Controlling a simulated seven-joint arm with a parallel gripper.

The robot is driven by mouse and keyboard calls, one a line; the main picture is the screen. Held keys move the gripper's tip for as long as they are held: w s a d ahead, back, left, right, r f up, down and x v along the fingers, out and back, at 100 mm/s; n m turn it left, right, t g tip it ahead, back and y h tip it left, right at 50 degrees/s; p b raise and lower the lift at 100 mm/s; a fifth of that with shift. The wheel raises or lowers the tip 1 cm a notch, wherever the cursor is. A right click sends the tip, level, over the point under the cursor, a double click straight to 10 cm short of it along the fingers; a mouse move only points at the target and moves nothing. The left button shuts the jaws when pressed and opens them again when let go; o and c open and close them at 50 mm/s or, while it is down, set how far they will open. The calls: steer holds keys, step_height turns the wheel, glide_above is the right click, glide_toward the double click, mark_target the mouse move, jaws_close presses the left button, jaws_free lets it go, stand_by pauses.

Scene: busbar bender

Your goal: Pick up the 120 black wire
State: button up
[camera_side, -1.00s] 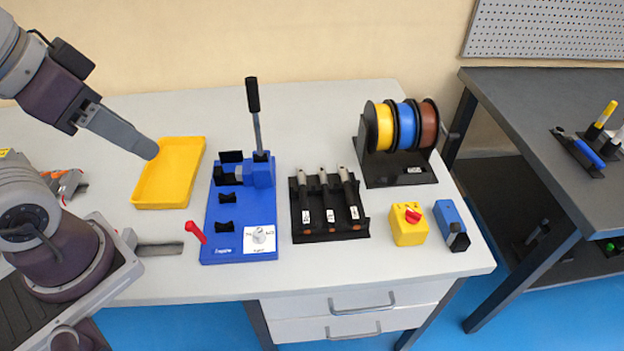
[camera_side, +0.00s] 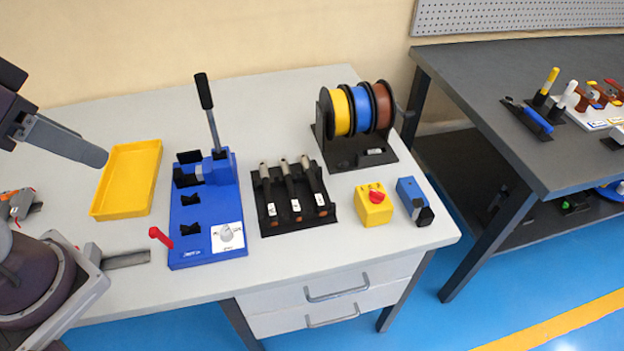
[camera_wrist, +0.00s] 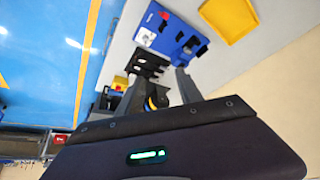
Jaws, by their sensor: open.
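Three dark wire pieces with grey upper ends, copper-coloured lower ends and white labels lie side by side in a black rack (camera_side: 270,227): a left one (camera_side: 268,182), a middle one (camera_side: 290,184) and a right one (camera_side: 312,181). The label numbers are too small to read, so I cannot tell which is the 120. My gripper shows in the wrist view (camera_wrist: 158,84), open, with nothing between its fingers. In the side view a grey finger (camera_side: 68,141) of it hangs over the tray's left edge, well left of the rack. The rack (camera_wrist: 150,63) also shows beyond the fingers.
A blue bender (camera_side: 205,245) with an upright black lever stands left of the rack, and a yellow tray (camera_side: 127,180) lies farther left. Spools (camera_side: 362,110) stand behind the rack. A yellow box with a red knob (camera_side: 374,207) and a blue device (camera_side: 412,199) are at right.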

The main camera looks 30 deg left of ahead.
steer(key=shift+w, duration=0.1)
steer(key=m+g+h, duration=0.3)
steer(key=m, duration=2.4)
glide_above(315, 190)
steer(key=s+a, duration=0.2)
step_height(315, 190, down, 23)
steer(key=x, duration=0.7)
steer(key=shift+a+f, duration=0.1)
steer(key=shift+f, duration=0.2)
steer(key=shift+c, duration=0.4)
jaws_close()
